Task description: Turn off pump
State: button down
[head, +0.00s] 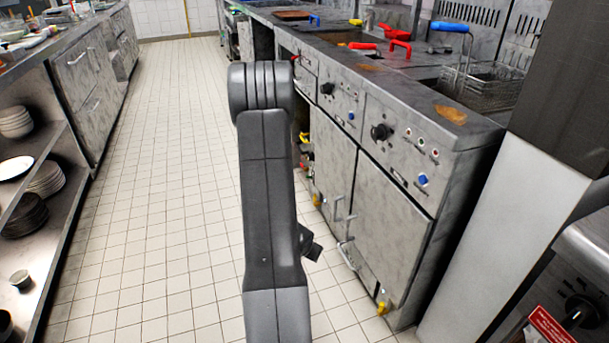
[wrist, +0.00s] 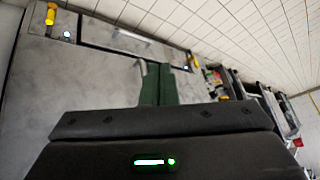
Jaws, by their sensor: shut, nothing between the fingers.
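No part is clearly marked as the pump. The steel fryer units (head: 385,215) on the right have front panels with a black knob (head: 382,132), a blue button (head: 422,180) and small red indicators. A second panel further back has another black knob (head: 327,88). Yellow valve handles (head: 383,308) sit low at the cabinet bottoms; one also shows in the wrist view (wrist: 50,14). My gripper (wrist: 159,84) is shut and empty in the wrist view, in front of a grey cabinet door. Contact cannot be told. My arm hides part of the fryer fronts in the head view.
Fryer baskets (head: 482,85) with a blue handle stand on top of the fryers. Cabinet door handles (head: 346,255) stick out low. Shelves with plates (head: 45,178) line the left. The tiled floor (head: 165,200) between is clear.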

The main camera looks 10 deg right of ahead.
jog(key=s+d+f+m+h, duration=0.1)
jog(key=s+d+f+h, duration=0.1)
jog(key=f, duration=0.5)
jog(key=s+d+f+m+g+h+b, duration=0.1)
jog(key=s+d+f+m+h, duration=0.1)
jog(key=f, duration=0.5)
jog(key=s+d+f+m+g+h+b, duration=0.1)
jog(key=s+d+f+h, duration=0.2)
jog(key=d+f, duration=0.3)
jog(key=shift+s+d+f+h, duration=0.15)
jog(key=shift+s+f+h, duration=0.3)
jog(key=shift+h, duration=0.45)
jog(key=shift+w, duration=0.1)
